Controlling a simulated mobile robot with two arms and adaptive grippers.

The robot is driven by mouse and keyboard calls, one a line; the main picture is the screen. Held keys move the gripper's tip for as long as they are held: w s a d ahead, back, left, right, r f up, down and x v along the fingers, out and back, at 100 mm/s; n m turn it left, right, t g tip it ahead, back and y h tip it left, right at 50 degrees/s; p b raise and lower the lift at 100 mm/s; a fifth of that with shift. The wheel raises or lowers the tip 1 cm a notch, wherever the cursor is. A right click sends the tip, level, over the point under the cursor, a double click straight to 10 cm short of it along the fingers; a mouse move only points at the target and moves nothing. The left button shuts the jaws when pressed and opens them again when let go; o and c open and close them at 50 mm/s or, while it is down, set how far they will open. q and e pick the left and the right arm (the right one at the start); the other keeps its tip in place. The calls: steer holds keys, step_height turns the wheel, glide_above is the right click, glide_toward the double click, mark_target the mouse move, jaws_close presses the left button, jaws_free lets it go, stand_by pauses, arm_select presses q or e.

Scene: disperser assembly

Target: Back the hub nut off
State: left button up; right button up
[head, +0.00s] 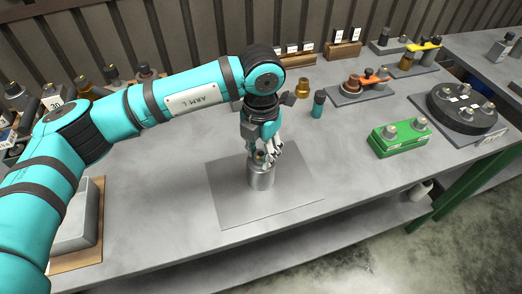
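A grey metal cylinder (262,178) stands upright on a flat grey plate (230,208) near the middle of the bench. A small dark, brass-toned piece, perhaps the hub nut (259,157), shows at its top. My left gripper (267,154) points down right over the cylinder, with its fingers at the small piece. The fingers partly hide it, and I cannot tell whether they are closed on it or only around it. My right gripper is not in view.
A green block (398,140) with metal knobs and a black round fixture (466,108) stand at the right. An orange part on a plate (362,84), a brass piece (302,89) and a teal cylinder (318,105) stand behind. The bench's front right is clear.

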mark_target(261, 154)
arm_select(q)
steer(key=o, duration=0.3)
steer(key=shift+o, duration=0.2)
steer(key=shift+r, duration=0.1)
step_height(261, 154, up, 12)
stand_by(0.5)
